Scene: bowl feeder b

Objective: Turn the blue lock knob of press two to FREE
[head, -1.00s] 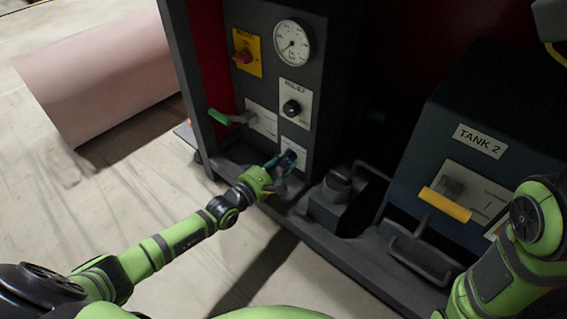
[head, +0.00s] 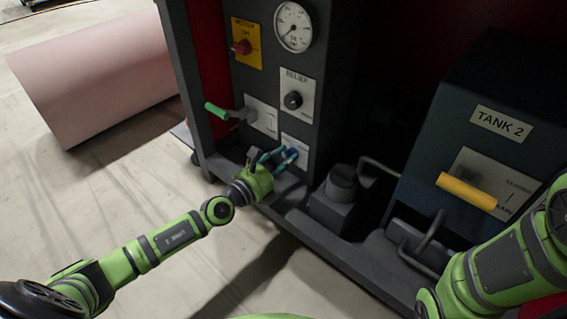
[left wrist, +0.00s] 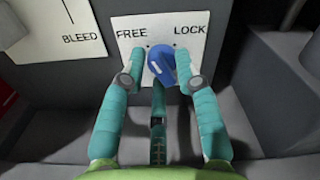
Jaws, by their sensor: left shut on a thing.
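The blue lock knob (left wrist: 161,66) sits on a white plate (left wrist: 207,43) between the words FREE and LOCK. A short white mark shows on the knob's left part, on the FREE side. My left gripper (left wrist: 159,78) is shut on the knob, with a teal finger on each side and another finger below. In the head view the left gripper (head: 279,156) reaches the low plate on the dark panel, and its fingers partly hide the blue knob (head: 291,153). My right arm shows at the right edge, but its gripper is out of view.
Above the knob are a green-handled lever (head: 217,112), a black knob (head: 293,100), a red switch (head: 241,47) and a gauge (head: 294,27). A dark ledge with a round black part (head: 342,183) lies below right. Tank 2 (head: 480,160) has a yellow handle (head: 466,190).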

